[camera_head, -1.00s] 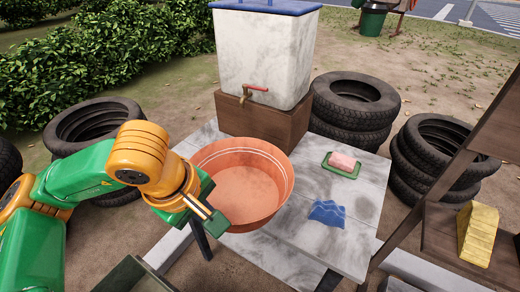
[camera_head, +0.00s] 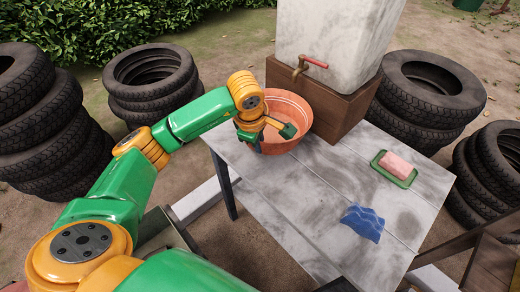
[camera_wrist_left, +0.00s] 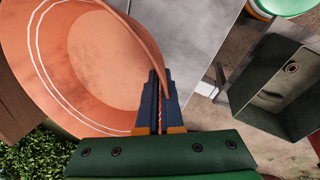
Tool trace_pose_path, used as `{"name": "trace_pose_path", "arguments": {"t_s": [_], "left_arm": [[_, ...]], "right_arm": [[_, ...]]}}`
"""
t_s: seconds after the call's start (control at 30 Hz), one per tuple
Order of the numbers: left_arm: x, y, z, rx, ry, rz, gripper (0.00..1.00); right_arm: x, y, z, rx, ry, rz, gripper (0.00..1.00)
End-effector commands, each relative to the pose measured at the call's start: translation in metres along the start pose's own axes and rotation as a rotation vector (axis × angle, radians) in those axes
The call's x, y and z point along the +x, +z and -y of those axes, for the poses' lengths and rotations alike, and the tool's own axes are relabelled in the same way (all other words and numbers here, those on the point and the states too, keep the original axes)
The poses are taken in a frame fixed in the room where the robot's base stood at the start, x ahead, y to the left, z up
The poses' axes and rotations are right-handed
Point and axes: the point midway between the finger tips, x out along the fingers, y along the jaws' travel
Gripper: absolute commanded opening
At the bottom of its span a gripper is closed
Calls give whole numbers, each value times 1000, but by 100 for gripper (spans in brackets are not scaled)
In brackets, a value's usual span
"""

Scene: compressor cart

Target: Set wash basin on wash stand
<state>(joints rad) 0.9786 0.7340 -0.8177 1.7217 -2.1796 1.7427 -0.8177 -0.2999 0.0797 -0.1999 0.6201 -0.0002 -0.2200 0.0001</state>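The orange wash basin (camera_head: 291,106) is at the back left of the grey plank wash stand (camera_head: 300,190), in front of the wooden block and under the tap (camera_head: 310,63). It looks upright; whether its base fully rests on the top is hidden. My left gripper (camera_head: 260,143) is at the basin's near rim. In the left wrist view the dark fingers (camera_wrist_left: 158,105) are closed with the rim of the basin (camera_wrist_left: 95,60) between them. My right gripper is not in view.
A white tank (camera_head: 335,30) stands on the wooden block (camera_head: 343,105). A pink soap on a green dish (camera_head: 394,168) and a blue cloth (camera_head: 362,222) lie on the stand's right half. Tire stacks (camera_head: 150,85) surround it. The stand's middle is clear.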

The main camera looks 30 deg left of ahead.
Motion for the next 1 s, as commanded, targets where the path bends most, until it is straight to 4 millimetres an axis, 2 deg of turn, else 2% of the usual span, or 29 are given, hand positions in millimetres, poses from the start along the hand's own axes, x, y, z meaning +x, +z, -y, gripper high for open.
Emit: {"name": "trace_pose_path", "arguments": {"t_s": [0.13, 0.2, 0.3, 0.63, 0.7, 0.73, 0.77, 1.0], "left_arm": [[18, -6, -6, -2, -3, -1, 0], [30, -5, -1, 2, -6, -1, 0], [43, -5, 2, 1, -2, 0, 0], [50, -4, 3, 2, 2, 0, 0], [48, -4, 3, 1, 1, 0, 22], [48, -4, 3, 1, 1, 0, 30], [48, -4, 3, 1, 1, 0, 33], [48, -4, 2, 1, 1, 1, 33]], "right_arm": [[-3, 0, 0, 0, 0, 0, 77], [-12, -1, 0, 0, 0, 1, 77], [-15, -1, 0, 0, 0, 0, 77], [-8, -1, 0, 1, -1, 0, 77], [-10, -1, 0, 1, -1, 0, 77], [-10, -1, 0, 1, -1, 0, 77], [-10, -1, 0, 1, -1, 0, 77], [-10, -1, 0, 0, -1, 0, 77]]}}
